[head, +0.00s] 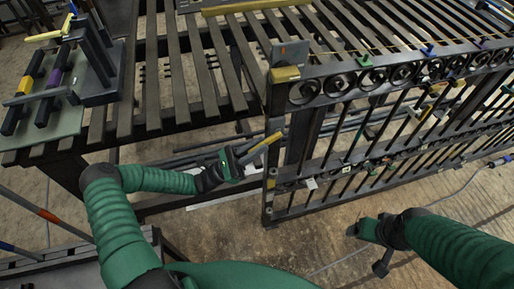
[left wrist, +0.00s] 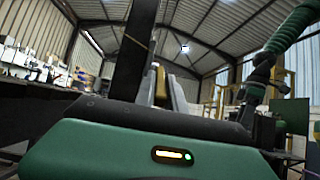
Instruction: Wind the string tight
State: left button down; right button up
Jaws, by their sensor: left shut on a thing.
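A thin pale orange string (head: 400,47) runs along the top of the dark scroll gate (head: 325,90), past a green clip (head: 365,61) and a blue clip (head: 428,50). At the gate's left end sit a grey plate (head: 291,52) with an orange mark and a yellow block (head: 285,74). My left gripper (head: 262,146) is left of the gate's end post, shut on a narrow yellow piece; the piece shows between the fingers in the left wrist view (left wrist: 159,84). My right gripper (head: 362,230) is low in front of the gate; its fingers are unclear.
A slatted dark bench (head: 180,75) lies behind, with bars beneath. A grey-green board (head: 60,118) at the left carries dark blocks and yellow and purple pieces. Small clips hang on the gate bars. The concrete floor (head: 300,235) before the gate is largely clear, with a cable at right.

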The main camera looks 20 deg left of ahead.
pick_arm(q)
jog(key=c, duration=1.4)
grip_release()
jog(key=shift+w, duration=0.15)
jog(key=shift+a, duration=0.1)
jog(key=b+v, duration=0.2)
jog(key=v, duration=1.5)
